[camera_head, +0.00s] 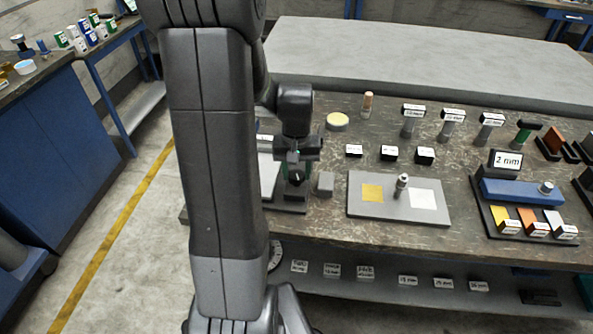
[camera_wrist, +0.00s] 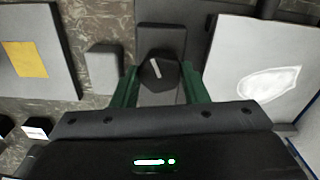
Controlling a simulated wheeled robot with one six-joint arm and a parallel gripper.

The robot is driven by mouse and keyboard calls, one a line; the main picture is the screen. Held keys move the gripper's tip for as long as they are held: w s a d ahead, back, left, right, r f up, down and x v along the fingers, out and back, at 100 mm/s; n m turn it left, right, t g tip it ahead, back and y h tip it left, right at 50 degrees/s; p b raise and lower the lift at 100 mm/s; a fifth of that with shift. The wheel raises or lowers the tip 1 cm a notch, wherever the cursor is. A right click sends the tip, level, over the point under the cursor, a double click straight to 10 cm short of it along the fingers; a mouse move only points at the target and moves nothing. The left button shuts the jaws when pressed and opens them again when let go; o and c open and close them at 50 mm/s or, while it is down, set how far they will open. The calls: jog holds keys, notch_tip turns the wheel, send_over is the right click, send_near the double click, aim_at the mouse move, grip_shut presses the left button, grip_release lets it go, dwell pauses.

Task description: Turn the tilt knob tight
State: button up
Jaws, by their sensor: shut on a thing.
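The tilt knob (camera_wrist: 158,76) is black and faceted, with a white pointer line on its face, in the middle of the wrist view. The line leans a little off the picture's vertical. My gripper (camera_wrist: 160,73) has its green fingers on either side of the knob and is shut on it. In the head view my gripper (camera_head: 297,158) is over the dark microscope stand (camera_head: 290,204) on the workbench, and my arm hides part of it. The knob's dark face (camera_head: 296,178) shows small below the gripper.
A small grey block (camera_head: 326,184) stands close to the right of the stand. Beyond it lies a grey plate (camera_head: 432,216) with a yellow and a white square and a small upright post. A light panel (camera_head: 268,172) is close on the left. Labelled blocks stand behind.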

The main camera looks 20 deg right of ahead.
aim_at(296, 173)
jog(key=shift+m, duration=2.3)
jog(key=shift+r, duration=0.1)
jog(key=o, duration=1)
notch_tip(296, 173, up, 14)
jog(key=shift+f, duration=0.15)
jog(key=shift+f, duration=0.1)
